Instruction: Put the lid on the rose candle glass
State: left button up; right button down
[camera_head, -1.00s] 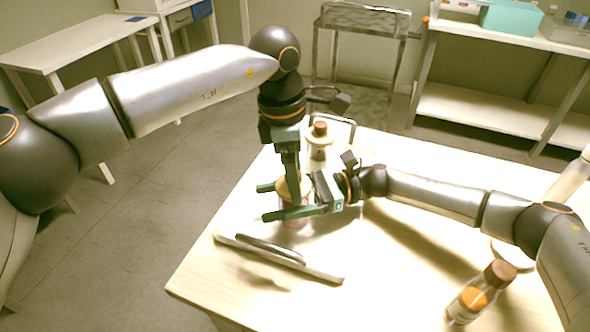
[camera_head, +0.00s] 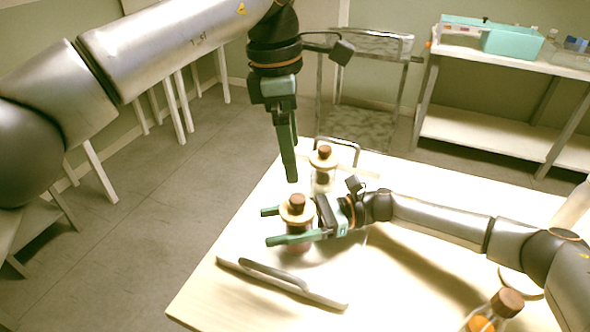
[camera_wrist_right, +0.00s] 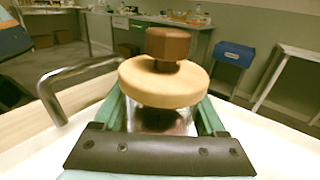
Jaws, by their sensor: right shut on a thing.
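The rose candle glass (camera_head: 297,244) stands near the table's left side, with pinkish-dark content. A round pale wooden lid (camera_head: 290,216) with a brown knob sits on its top. The lid (camera_wrist_right: 165,84) also shows over the glass (camera_wrist_right: 160,121) in the right wrist view, looking slightly tilted; I cannot tell if it is fully seated. My right gripper (camera_head: 267,226) is shut around the glass, below the lid. My left gripper (camera_head: 291,178) points down above and slightly left of the lid, apart from it. Its fingers overlap in this view, so their opening is unclear.
A second lidded glass (camera_head: 321,180) stands just behind. A tray's metal handle (camera_head: 272,272) lies in front. The table's middle right (camera_head: 420,270) is clear beneath my right arm.

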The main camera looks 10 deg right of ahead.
pick_arm(q)
jog(key=shift+a+r, duration=0.1)
jog(key=shift+r, duration=0.5)
pick_arm(e)
grip_release()
pick_arm(q)
notch_tip(320, 180, down, 2)
jog(key=shift+f+b, duration=0.1)
jog(key=shift+b, duration=0.9)
pick_arm(e)
jog(key=d, duration=1.1)
jog(key=shift+w+d+f, duration=0.1)
jog(key=shift+d, duration=0.7)
